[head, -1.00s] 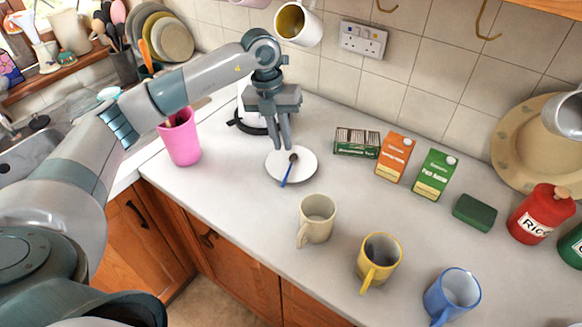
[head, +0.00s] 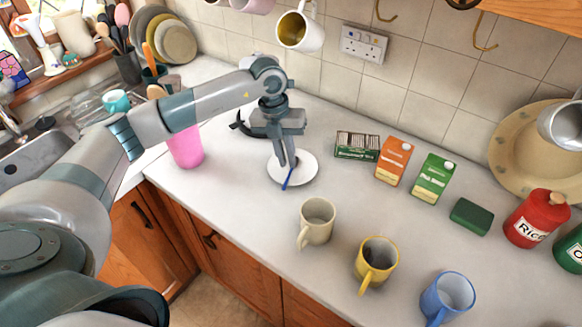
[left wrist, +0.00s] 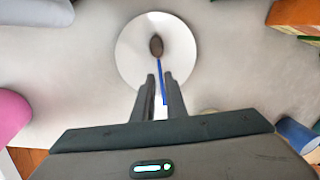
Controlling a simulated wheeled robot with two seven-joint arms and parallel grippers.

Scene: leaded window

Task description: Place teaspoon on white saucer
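The teaspoon has a dark bowl and a blue handle (head: 288,180). It lies on the white saucer (head: 308,168) on the counter, its handle reaching over the near rim. In the left wrist view the spoon (left wrist: 157,46) has its bowl near the middle of the saucer (left wrist: 130,55). My left gripper (head: 289,165) points down over the saucer and hides the spoon's bowl in the head view. In the left wrist view its fingers (left wrist: 159,76) are a little apart, with the blue handle between them, nearer the right finger. My right gripper is not seen.
A pink cup (head: 186,148) stands left of the saucer. Cream (head: 316,221), yellow (head: 377,262) and blue (head: 447,297) mugs stand along the front. Cartons (head: 393,160) and a green box (head: 357,145) stand right of the saucer. A mug (head: 300,30) hangs above.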

